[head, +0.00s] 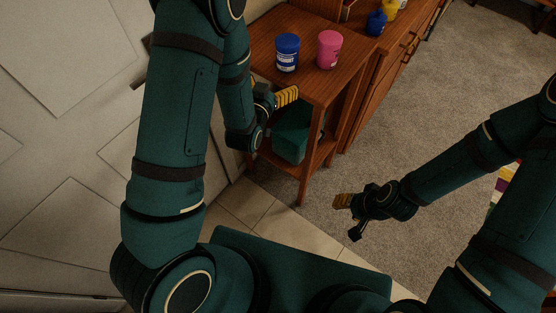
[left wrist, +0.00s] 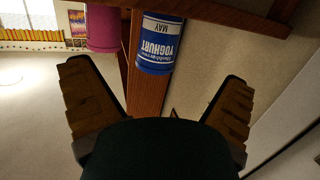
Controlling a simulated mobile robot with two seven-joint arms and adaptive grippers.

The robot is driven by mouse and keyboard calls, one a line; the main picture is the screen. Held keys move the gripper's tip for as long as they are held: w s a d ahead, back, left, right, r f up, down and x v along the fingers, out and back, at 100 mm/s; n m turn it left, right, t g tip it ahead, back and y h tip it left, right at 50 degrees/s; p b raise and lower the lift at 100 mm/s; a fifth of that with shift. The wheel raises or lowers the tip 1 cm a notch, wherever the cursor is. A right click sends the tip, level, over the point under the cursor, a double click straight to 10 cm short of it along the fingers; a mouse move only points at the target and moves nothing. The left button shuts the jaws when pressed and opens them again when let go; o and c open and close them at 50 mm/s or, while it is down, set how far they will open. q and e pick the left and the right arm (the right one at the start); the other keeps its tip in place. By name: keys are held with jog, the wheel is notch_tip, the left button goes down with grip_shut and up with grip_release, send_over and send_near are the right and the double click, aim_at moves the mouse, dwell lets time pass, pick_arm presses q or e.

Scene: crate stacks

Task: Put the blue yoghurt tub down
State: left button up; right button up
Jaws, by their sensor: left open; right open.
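The blue yoghurt tub (head: 287,52) stands upright on top of the wooden cabinet (head: 262,58), near its left end. My left gripper (head: 280,96) is open and empty at the cabinet's front edge, lower in the picture than the tub. In the left wrist view the tub (left wrist: 158,45) shows ahead between the two spread fingers, its label reading YOGHURT, with neither finger touching it. My right gripper (head: 347,214) is open and empty over the floor, to the right of the cabinet.
A pink tub (head: 329,49) stands close to the right of the blue one. A dark blue container (head: 376,22) and a yellow one (head: 391,9) stand further back. A green box-like thing (head: 290,143) is on the shelf below. Carpet (head: 445,95) is clear to the right.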

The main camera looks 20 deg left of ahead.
pick_arm(q)
jog(key=s+d+f+n+g, duration=0.1)
jog(key=s+f+g, duration=0.35)
jog(key=f, duration=0.45)
jog(key=s+d+f+g+h, duration=0.1)
jog(key=s+d+f+g, duration=0.1)
jog(key=s, duration=0.3)
jog(key=s+d+f+g+h, duration=0.1)
jog(key=s+d+f+g, duration=0.2)
jog(key=s+g, duration=0.2)
jog(key=s+d+f+n+g+h, duration=0.1)
jog(key=s+d+f+g, duration=0.1)
jog(key=s, duration=0.5)
jog(key=shift+d+f+g, duration=0.15)
jog(key=shift+f+g, duration=0.55)
jog(key=shift+g, duration=0.05)
jog(key=shift+w, duration=0.1)
jog(key=c, duration=0.9)
jog(key=shift+d, duration=0.15)
jog(key=shift+c, duration=0.2)
